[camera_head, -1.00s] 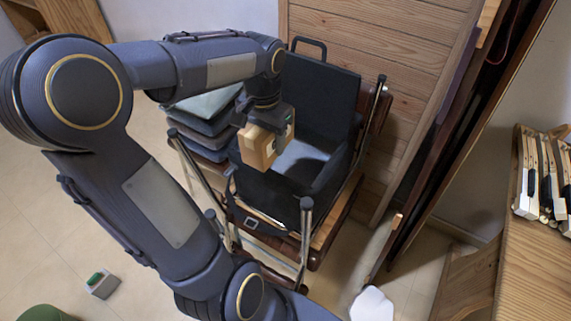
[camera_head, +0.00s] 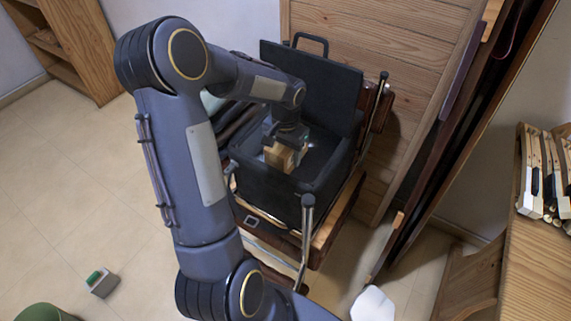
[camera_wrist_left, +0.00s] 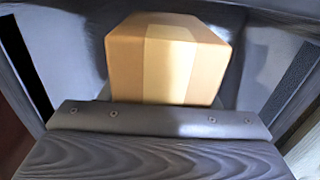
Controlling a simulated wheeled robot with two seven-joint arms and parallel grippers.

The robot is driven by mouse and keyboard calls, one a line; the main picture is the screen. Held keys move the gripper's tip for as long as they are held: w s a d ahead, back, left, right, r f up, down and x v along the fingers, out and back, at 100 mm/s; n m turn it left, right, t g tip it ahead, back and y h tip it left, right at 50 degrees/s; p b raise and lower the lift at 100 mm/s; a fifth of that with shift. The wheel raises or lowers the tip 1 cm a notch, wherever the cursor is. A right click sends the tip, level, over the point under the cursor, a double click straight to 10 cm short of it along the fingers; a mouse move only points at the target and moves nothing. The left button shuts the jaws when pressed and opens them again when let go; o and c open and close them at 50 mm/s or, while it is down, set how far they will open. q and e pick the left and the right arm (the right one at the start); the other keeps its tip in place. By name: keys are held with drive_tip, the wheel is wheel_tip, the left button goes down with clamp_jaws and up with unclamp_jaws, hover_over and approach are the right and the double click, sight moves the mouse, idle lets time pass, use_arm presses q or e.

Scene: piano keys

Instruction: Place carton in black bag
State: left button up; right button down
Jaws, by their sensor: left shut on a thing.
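The carton (camera_head: 279,156) is a small tan box with a paler tape band. It is in my left gripper (camera_head: 287,138), which is shut on it. The black bag (camera_head: 262,194) is a boxy open case with its lid raised at the back, standing on a wheeled frame. The gripper and carton are inside the bag's opening, near its left part. In the left wrist view the carton (camera_wrist_left: 167,58) shows beyond the gripper's edge, with grey bag walls around it. The carton's underside is hidden, so I cannot tell whether it touches the bag floor. My right gripper is not in view.
Metal posts (camera_head: 307,215) of the frame rise at the bag's front and right. A wooden panel (camera_head: 372,60) stands behind. A wooden table (camera_head: 540,265) with piano keys (camera_head: 545,180) is at the right. The floor at left is mostly clear.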

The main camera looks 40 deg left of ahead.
use_arm(q)
drive_tip(key=shift+f+b, duration=0.3)
drive_tip(key=shift+f, duration=2.1)
drive_tip(key=shift+f, duration=0.15)
drive_tip(key=o, duration=1.1)
drive_tip(key=shift+r, duration=0.3)
wheel_tip(320, 180, up, 12)
drive_tip(key=shift+f+p, duration=0.1)
drive_tip(key=shift+p, duration=0.7)
